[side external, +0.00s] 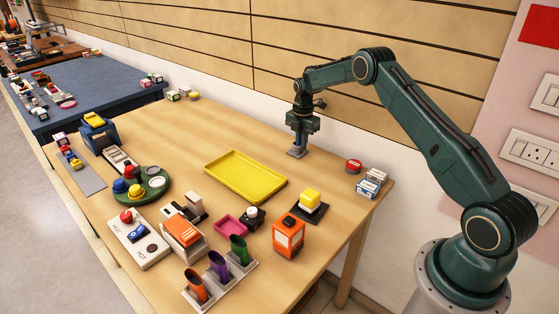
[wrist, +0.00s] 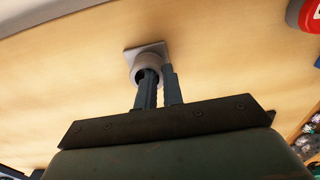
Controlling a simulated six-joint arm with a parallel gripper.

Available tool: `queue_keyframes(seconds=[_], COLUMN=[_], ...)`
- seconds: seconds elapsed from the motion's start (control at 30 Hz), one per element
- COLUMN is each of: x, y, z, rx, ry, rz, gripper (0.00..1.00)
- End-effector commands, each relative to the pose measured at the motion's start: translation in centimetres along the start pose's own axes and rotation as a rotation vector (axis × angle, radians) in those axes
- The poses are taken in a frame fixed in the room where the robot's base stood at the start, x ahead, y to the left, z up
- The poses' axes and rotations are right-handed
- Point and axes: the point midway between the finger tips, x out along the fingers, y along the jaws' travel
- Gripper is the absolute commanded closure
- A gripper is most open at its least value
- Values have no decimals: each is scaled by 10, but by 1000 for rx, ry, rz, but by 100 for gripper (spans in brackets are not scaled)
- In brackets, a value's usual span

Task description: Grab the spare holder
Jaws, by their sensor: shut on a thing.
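The spare holder (wrist: 147,52) is a pale grey ring or cup on a square base. In the side external view the holder (side external: 296,153) is at the back of the wooden table, near the wall. My gripper (side external: 299,142) points down over it. In the wrist view my gripper (wrist: 160,73) has one finger at the ring's opening and the other along its outer right side, shut on the ring's wall. The base appears to be on or very near the tabletop; I cannot tell whether it is lifted.
A yellow tray (side external: 246,178) lies left of the gripper. A red round item (side external: 353,166) and small boxes (side external: 371,184) are to the right. An orange box (side external: 288,238) and a holder with coloured cups (side external: 218,283) stand nearer the front. The table around the holder is clear.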

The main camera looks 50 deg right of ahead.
Motion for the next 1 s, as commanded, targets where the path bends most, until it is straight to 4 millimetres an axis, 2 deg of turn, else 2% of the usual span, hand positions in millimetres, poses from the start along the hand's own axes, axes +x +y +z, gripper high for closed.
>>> queue_keyframes(seconds=[0.37,0.83,1.0], x=[-11,-72,-71], y=[1,1,1], z=[-5,-4,-33], rx=[-1,0,-4], ry=[0,-1,1], rz=[1,3,-1], gripper=[100,100,100])
